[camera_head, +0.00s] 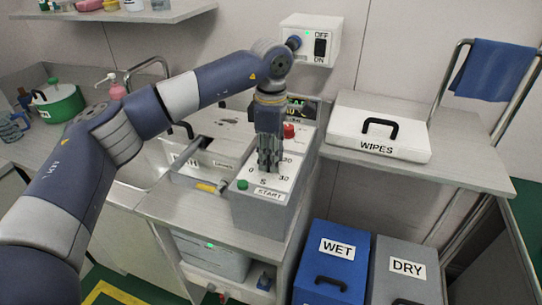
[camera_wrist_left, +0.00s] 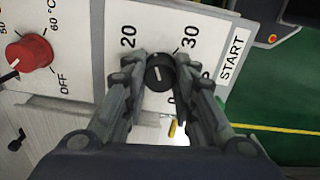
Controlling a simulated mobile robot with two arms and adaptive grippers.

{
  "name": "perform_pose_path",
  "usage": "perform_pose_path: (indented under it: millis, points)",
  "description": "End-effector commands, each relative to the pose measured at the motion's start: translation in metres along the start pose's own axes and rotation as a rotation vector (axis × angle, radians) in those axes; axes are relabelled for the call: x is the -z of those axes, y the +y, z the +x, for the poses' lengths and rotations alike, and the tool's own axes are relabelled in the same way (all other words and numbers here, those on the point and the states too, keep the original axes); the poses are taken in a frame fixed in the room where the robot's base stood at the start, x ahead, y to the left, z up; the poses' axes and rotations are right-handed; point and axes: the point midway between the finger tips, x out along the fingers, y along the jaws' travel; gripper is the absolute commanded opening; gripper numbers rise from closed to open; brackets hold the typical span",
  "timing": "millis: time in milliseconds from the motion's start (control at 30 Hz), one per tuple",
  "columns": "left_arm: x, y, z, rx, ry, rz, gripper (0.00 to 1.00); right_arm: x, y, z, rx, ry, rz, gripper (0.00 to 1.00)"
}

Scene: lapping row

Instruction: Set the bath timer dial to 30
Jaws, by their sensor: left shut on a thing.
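The bath timer dial (camera_wrist_left: 160,73) is a small black knob with a white line, on a white panel (camera_wrist_left: 95,40). In the left wrist view the printed 20 is to its upper left and the 30 to its upper right. The line runs close to upright in the picture; I cannot tell for sure which number it marks. My left gripper (camera_head: 268,170) is shut on the dial, with a finger on each side of it (camera_wrist_left: 160,85). In the head view the gripper hides the dial. My right gripper is not in view.
A red knob (camera_wrist_left: 30,53) with temperature marks sits on the same control box (camera_head: 262,214), with a green button (camera_head: 243,184) by the START label. A white WIPES box (camera_head: 375,132) stands to the right, with blue WET (camera_head: 335,262) and grey DRY (camera_head: 405,270) bins below.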

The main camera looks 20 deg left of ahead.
Motion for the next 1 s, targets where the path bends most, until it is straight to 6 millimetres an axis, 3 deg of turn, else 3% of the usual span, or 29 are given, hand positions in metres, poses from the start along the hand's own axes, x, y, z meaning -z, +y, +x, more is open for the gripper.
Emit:
perform_pose_path:
  millis: [600,1000]
  points:
    - [0.0001,0.0025,-0.0038,-0.011,-0.001,0.579,0.02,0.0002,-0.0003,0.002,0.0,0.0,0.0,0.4]
    - [0.0,0.0024,-0.0042,-0.012,0.0,0.862,0.02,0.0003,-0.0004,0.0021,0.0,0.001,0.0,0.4]
